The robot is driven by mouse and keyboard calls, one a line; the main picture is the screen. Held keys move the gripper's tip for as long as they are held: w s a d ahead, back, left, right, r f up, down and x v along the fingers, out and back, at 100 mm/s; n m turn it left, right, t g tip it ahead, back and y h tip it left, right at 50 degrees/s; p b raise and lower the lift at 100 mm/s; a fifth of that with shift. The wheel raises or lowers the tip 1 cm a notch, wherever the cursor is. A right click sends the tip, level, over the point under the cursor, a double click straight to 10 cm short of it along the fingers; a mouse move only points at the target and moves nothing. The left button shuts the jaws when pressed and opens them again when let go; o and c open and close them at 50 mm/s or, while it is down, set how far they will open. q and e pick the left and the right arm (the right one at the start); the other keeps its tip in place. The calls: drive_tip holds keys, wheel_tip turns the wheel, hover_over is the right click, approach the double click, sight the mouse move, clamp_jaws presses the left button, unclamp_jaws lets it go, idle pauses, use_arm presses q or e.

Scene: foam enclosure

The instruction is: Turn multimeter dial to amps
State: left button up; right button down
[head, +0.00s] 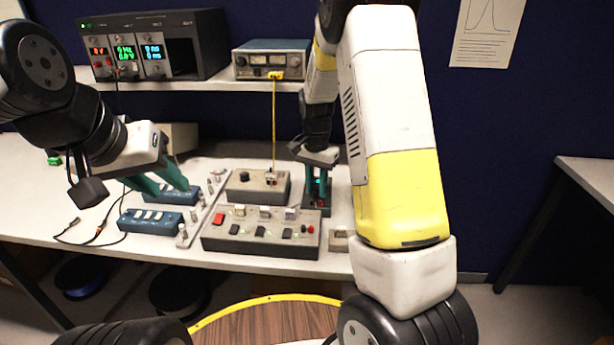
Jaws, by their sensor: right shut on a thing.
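A small dark device (324,204), which looks like the multimeter, stands at the back right of the bench. My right gripper (317,200) points down over it, with its teal fingers closed on a part of it, apparently the dial. The fingers hide the dial and its markings, so its setting cannot be read. A small cyan glow shows between the fingers. My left gripper (172,189) has its teal fingers spread, above and beside the blue power strips at the left. I see nothing between them.
A grey box with switches (262,244) lies in front, and a grey box with a black knob (243,190) sits behind it. A blue power strip (140,226) lies at left. A yellow cable (274,125) hangs from the shelf instrument (270,45).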

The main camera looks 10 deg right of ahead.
sight(316, 190)
idle(0.5)
drive_tip(key=c, duration=1.1)
unclamp_jaws()
drive_tip(key=shift+c, duration=0.2)
drive_tip(key=shift+w+a+r, duration=0.1)
drive_tip(key=shift+r, duration=3.85)
drive_tip(key=shift+r, duration=0.1)
drive_tip(key=s+r+n+t+y, duration=0.2)
drive_tip(key=s+r+n+t, duration=0.15)
drive_tip(key=s+r, duration=0.85)
drive_tip(key=s+r+n+t, duration=0.1)
drive_tip(key=s+n, duration=0.1)
drive_tip(key=s, duration=0.4)
drive_tip(key=s+a+r+n+t, duration=0.1)
drive_tip(key=s+n+t, duration=0.1)
drive_tip(key=s, duration=0.4)
drive_tip(key=shift+s+a+n+y, duration=0.3)
drive_tip(key=shift+n, duration=0.35)
